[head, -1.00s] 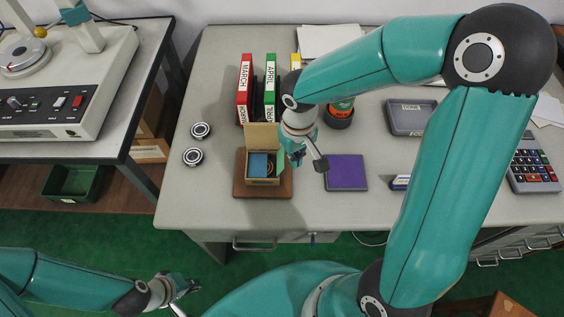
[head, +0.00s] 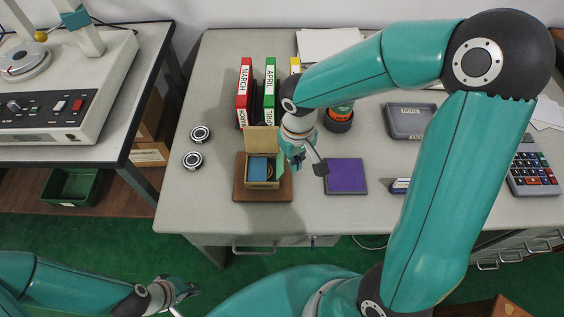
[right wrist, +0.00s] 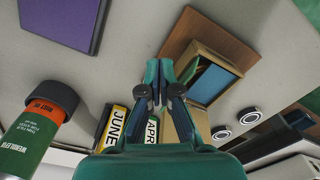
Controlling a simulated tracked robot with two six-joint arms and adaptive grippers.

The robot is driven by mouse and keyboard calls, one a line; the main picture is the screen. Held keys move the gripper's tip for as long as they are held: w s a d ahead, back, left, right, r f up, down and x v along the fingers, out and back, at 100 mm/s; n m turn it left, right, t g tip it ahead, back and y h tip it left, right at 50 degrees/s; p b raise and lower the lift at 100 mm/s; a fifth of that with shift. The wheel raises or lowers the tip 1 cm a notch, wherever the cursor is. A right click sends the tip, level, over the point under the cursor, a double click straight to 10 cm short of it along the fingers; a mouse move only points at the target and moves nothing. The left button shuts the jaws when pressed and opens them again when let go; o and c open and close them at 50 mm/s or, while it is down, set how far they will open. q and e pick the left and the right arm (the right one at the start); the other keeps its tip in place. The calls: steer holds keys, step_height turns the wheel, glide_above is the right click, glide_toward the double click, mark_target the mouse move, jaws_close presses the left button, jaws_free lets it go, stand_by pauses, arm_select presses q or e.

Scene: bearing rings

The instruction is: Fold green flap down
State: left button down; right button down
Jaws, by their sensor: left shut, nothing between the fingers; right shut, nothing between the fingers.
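A small open cardboard box (head: 262,185) stands on a brown wooden board (head: 240,190), with a blue item (head: 258,168) inside. Its tan back flap (head: 262,139) stands up. The green flap (head: 281,154) is raised at the box's right side, partly hidden by my right gripper (head: 297,163). That gripper is shut and empty, just right of the box. In the right wrist view the shut fingers (right wrist: 159,72) are beside the box (right wrist: 220,62), close to the green flap (right wrist: 188,72); I cannot tell whether they touch it. My left gripper (head: 187,289) is shut and empty, low and away from the desk.
A purple pad (head: 346,176) lies right of the board. Red (head: 245,90) and green (head: 269,90) binders and a dark-capped can (head: 339,119) stand behind. Two bearing rings (head: 192,161) lie at the left. The desk in front of the board is clear.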

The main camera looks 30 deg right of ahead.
mark_target(265, 175)
steer(key=shift+f, duration=0.1)
stand_by(0.3)
steer(key=shift+f+b, duration=0.95)
steer(key=shift+b, duration=0.1)
steer(key=shift+w+a, duration=0.1)
steer(key=shift+a, duration=0.05)
steer(key=shift+w+a+b, duration=0.1)
steer(key=shift+w+a, duration=0.5)
steer(key=shift+a, duration=0.4)
steer(key=shift+w+a+b, duration=0.1)
steer(key=shift+w+a, duration=0.5)
steer(key=shift+a, duration=0.45)
steer(key=shift+w+a+b, duration=0.1)
steer(key=shift+w+a, duration=0.5)
steer(key=shift+a, duration=0.4)
steer(key=shift+f, duration=0.2)
steer(key=shift+r, duration=0.15)
step_height(265, 175, up, 8)
steer(key=p, duration=0.5)
